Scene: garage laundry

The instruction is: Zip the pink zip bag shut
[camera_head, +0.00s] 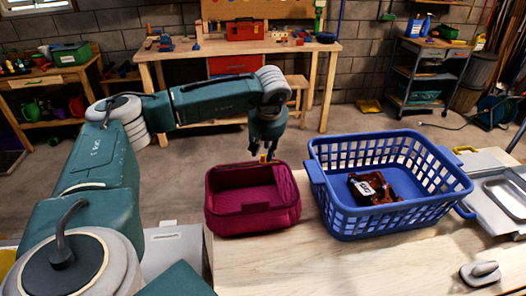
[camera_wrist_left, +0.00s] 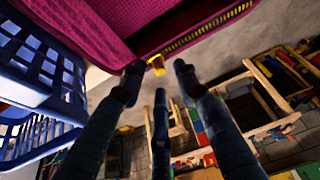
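The pink zip bag (camera_head: 252,222) stands on the pale wooden table, left of the blue basket. Its top is open and I can see inside it. A small yellow-orange pull tab (camera_head: 265,159) is at its back edge. The tab (camera_wrist_left: 156,64) also shows in the left wrist view, with the pink fabric (camera_wrist_left: 90,28) and the zip teeth beside it. My left gripper (camera_head: 266,148) is above the bag's back edge, pointing down. In the left wrist view its dark fingers (camera_wrist_left: 158,78) are spread, with the tab just beyond their tips. My right gripper is out of view.
A blue basket (camera_head: 340,208) holding a brown item with a white label (camera_head: 372,188) stands close to the bag's right. A grey iron-like object (camera_head: 481,273) lies at front right. The table (camera_head: 330,268) in front of bag and basket is clear.

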